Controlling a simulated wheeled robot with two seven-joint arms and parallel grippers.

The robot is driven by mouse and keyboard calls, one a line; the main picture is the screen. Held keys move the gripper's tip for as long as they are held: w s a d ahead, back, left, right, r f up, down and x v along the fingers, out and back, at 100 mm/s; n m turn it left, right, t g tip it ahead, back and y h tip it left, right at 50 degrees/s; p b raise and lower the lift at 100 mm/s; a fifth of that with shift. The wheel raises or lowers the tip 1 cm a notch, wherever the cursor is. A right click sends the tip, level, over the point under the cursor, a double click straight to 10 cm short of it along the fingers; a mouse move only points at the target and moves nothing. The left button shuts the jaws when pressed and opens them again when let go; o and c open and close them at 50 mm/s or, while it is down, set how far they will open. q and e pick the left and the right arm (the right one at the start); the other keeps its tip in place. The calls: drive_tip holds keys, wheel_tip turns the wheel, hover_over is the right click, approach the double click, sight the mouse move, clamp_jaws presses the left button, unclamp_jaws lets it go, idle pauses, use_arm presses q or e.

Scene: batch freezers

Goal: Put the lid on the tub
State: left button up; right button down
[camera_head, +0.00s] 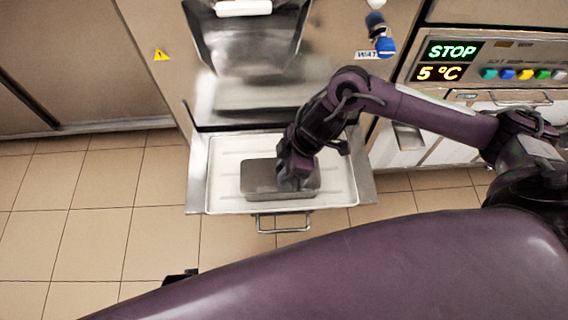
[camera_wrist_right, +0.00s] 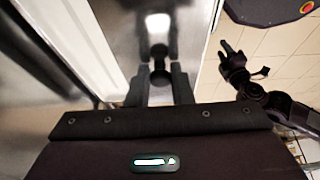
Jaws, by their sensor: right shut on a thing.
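A grey metal tub (camera_head: 275,196) stands on the white tray under the freezer's outlet. A flat grey metal lid (camera_head: 256,172) covers its top; I cannot tell whether it rests fully on the rim or hangs just above it. My right gripper (camera_head: 291,180) is over the lid's right half. In the right wrist view my right gripper (camera_wrist_right: 160,80) is shut on the dark knob of the shiny lid (camera_wrist_right: 157,22). My left gripper (camera_wrist_right: 232,52) shows small at the right of the wrist view, its fingers apart and empty, away from the tub. Only a dark bit of it shows in the head view.
The white tray (camera_head: 225,150) has a metal frame and a front handle (camera_head: 280,228). The freezer's spout panel (camera_head: 250,40) is right behind the tub. A control panel (camera_head: 490,62) reading STOP and 5 °C is at right. Tiled floor (camera_head: 100,220) is clear at left.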

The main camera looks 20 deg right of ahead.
drive_tip(key=shift+p, duration=0.7)
idle(0.7)
drive_tip(key=shift+f, duration=0.15)
idle(1.0)
drive_tip(key=c, duration=1.1)
unclamp_jaws()
drive_tip(key=o, duration=0.5)
drive_tip(key=shift+r+p, duration=3.55)
drive_tip(key=shift+p, duration=0.6)
